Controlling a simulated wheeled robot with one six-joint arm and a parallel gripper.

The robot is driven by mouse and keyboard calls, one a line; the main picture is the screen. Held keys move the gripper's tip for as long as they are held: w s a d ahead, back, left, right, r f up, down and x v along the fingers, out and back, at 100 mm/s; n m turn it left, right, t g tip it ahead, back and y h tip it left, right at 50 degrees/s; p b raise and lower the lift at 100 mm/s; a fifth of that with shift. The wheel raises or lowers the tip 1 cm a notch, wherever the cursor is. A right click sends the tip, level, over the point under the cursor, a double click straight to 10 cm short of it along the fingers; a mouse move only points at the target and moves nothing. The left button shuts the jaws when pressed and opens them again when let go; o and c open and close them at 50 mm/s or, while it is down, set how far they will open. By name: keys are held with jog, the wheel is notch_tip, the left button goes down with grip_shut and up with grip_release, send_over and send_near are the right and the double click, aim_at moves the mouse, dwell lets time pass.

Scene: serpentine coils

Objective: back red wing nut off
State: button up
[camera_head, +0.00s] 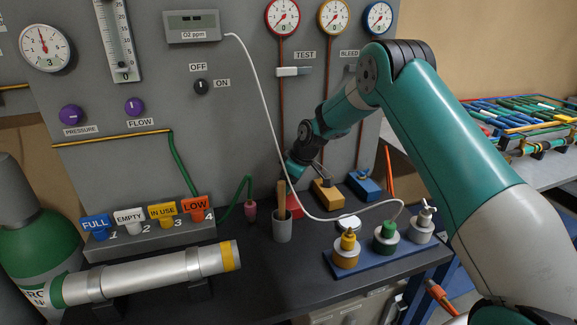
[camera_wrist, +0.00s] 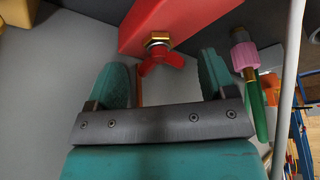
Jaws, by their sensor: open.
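The red wing nut (camera_wrist: 162,61) shows in the wrist view, seated at a brass fitting (camera_wrist: 158,41) on the end of a red block (camera_wrist: 178,18). My gripper (camera_wrist: 164,72) is open, with one teal finger on each side of the wing nut and a gap visible on both sides. In the head view my gripper (camera_head: 296,174) is down at the panel by the red block (camera_head: 294,206). My arm hides the wing nut there.
A pink connector on a green hose (camera_wrist: 245,56) hangs close to the right finger, with a white cable (camera_wrist: 290,75) beyond it. A grey cup (camera_head: 282,228) stands in front of the red block. Yellow (camera_head: 327,195) and blue (camera_head: 363,187) blocks sit to its right.

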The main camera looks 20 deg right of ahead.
jog(key=m, duration=0.1)
jog(key=m+h+p, duration=0.1)
jog(key=m, duration=0.1)
jog(key=m+t+p, duration=0.1)
jog(key=m, duration=0.1)
jog(key=shift+s+a+r+h, duration=0.15)
jog(key=shift+a+r+h, duration=0.1)
jog(key=shift+h, duration=0.15)
jog(key=m+h+p, duration=0.1)
jog(key=m, duration=0.1)
jog(key=m+p, duration=0.1)
jog(key=m, duration=0.1)
jog(key=shift+a+f+m+h, duration=0.1)
jog(key=shift+m+h, duration=0.2)
jog(key=shift+h, duration=0.1)
jog(key=d+b+v, duration=0.1)
jog(key=b+v, duration=0.2)
jog(key=v, duration=1.4)
jog(key=s+a+r+n+y, duration=0.1)
jog(key=s+a, duration=0.3)
jog(key=s, duration=0.3)
jog(key=s+a+r+n+g+y+b, duration=0.1)
jog(key=s+a+r+n, duration=0.1)
jog(key=s+a, duration=0.3)
jog(key=s, duration=0.3)
jog(key=shift+s+a+r+n+g+y, duration=0.3)
jog(key=shift+y, duration=0.1)
